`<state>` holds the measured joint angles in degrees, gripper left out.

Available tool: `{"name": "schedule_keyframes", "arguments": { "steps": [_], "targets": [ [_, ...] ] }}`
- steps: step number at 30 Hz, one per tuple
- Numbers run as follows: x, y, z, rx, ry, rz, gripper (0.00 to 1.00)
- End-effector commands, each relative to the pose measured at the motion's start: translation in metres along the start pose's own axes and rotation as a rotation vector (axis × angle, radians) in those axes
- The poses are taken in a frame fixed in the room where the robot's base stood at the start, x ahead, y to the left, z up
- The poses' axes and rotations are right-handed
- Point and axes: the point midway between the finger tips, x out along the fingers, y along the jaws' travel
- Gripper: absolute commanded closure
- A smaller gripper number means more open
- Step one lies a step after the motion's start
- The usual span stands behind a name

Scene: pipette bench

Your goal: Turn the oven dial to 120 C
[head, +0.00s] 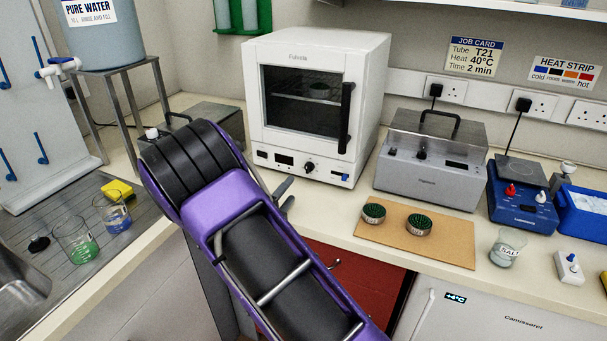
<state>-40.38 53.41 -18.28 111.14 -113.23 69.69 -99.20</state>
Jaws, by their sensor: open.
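The white oven (290,130) stands on the bench against the back wall, its glass door shut. Its round black dial (309,168) sits on the lower front panel, right of a small dark display (284,160). The dial's setting is too small to read. My gripper (286,196) shows only in part behind my purple and black arm, just below and left of the oven's front panel. Its dark fingers are apart and clear of the dial. Much of the gripper is hidden by the arm.
A black vertical door handle (346,117) sticks out above the dial. A metal water bath (430,165) stands right of the oven. A brown board (395,240) with two round green-topped items lies in front. Beakers (75,240) stand at left.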

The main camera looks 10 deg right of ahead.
Motion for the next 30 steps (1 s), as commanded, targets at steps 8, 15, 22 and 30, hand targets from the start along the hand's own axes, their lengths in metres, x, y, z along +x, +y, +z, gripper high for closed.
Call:
{"name": "schedule_keyframes", "arguments": {
  "steps": [8, 15, 22, 30],
  "targets": [
    [0.062, 0.000, -0.002, 0.002, 0.004, -0.001, 0.34],
    [0.094, 0.000, -0.001, 0.002, 0.002, -0.001, 0.34],
    [0.102, 0.000, 0.000, 0.000, 0.000, 0.000, 0.34],
    [0.101, 0.000, 0.000, 0.001, 0.000, 0.000, 0.51]
  ]
}}
